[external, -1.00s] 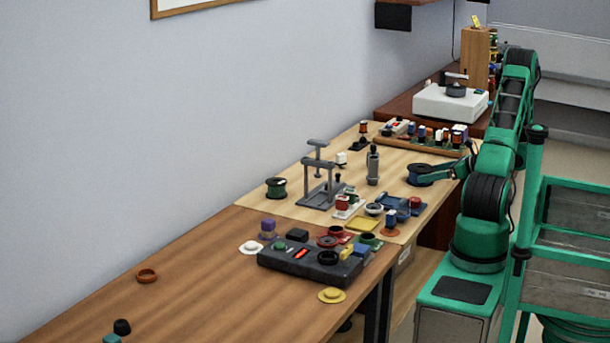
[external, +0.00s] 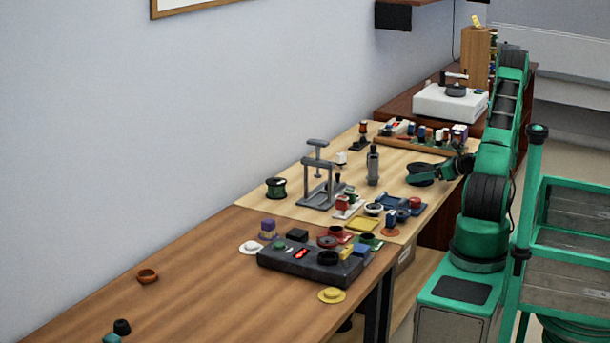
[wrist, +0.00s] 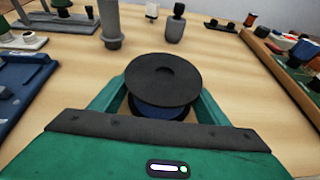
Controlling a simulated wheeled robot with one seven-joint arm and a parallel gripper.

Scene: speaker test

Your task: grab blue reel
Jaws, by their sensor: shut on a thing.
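The blue reel (wrist: 158,112) sits between my fingers in the wrist view, with a round black flange on top and blue winding under it. My gripper (wrist: 160,104) is shut on it, with one green finger on each side. In the external view the reel (external: 420,169) is at the right side of the light wood table, at the end of my gripper (external: 436,173). The flange and fingers hide much of the winding. I cannot tell whether the reel's bottom touches the table.
A grey cylinder post (external: 373,167) and a grey press frame (external: 320,182) stand left of the reel. A blue tray (external: 394,203) lies nearer the camera. A wooden rack (external: 410,143) with several small parts runs behind. Bare tabletop surrounds the reel.

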